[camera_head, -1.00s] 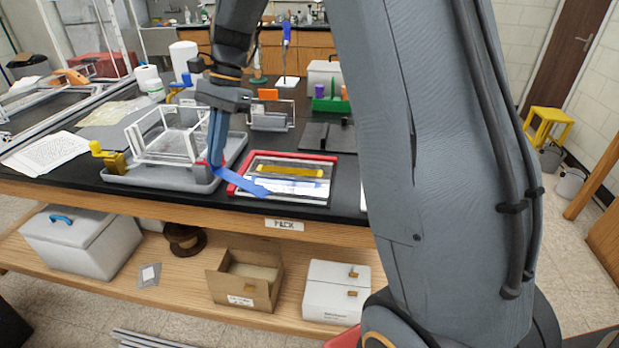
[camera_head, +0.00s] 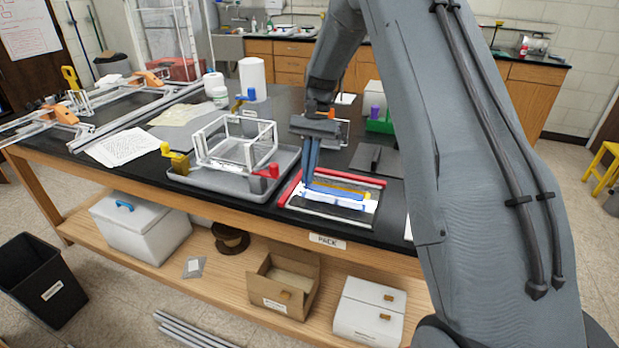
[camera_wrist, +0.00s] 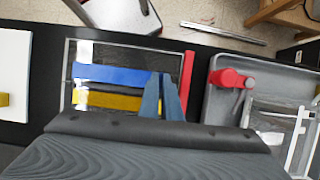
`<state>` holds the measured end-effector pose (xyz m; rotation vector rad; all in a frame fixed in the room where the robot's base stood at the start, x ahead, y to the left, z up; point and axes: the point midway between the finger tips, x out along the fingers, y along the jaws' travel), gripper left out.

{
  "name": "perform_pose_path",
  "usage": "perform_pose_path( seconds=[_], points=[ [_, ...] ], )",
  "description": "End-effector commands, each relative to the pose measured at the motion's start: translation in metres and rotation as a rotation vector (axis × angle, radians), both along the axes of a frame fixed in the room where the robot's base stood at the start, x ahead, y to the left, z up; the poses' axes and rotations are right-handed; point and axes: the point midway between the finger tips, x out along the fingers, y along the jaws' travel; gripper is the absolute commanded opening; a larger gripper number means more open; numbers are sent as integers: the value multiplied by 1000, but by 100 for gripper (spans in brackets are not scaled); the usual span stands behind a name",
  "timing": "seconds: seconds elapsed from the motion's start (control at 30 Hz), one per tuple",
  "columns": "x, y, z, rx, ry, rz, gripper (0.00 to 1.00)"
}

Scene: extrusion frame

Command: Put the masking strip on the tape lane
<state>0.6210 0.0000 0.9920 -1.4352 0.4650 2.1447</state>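The masking strip is a flat blue band (camera_head: 337,194), and it also shows in the wrist view (camera_wrist: 112,75). It stretches across a framed panel (camera_wrist: 88,50), beside and roughly parallel to a yellow band (camera_wrist: 108,100). My gripper (camera_head: 306,181) is at the strip's end near the panel's red edge. In the wrist view its fingers (camera_wrist: 160,78) are close together and appear shut on that end. I cannot tell whether the strip touches the panel along its whole length. The tape lane is not clearly distinguishable; pale surface shows around the strip.
A red bar (camera_wrist: 188,70) edges the panel. A grey tray (camera_head: 205,178) with a white wire frame (camera_head: 235,143) and a red clamp (camera_head: 268,171) lies close beside it. A dark plate (camera_head: 375,158) sits behind. The black tabletop ends just in front of the panel.

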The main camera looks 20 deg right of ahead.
Motion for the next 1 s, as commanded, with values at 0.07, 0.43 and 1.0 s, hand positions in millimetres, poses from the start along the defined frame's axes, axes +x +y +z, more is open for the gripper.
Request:
perform_pose_path(
  seconds=[0.07,0.43,1.0],
  points=[
    [-2,0,-11,1,5,0,0],
    [0,0,-26,1,1,0,0],
    [0,0,-27,0,0,0,22]
  ],
)
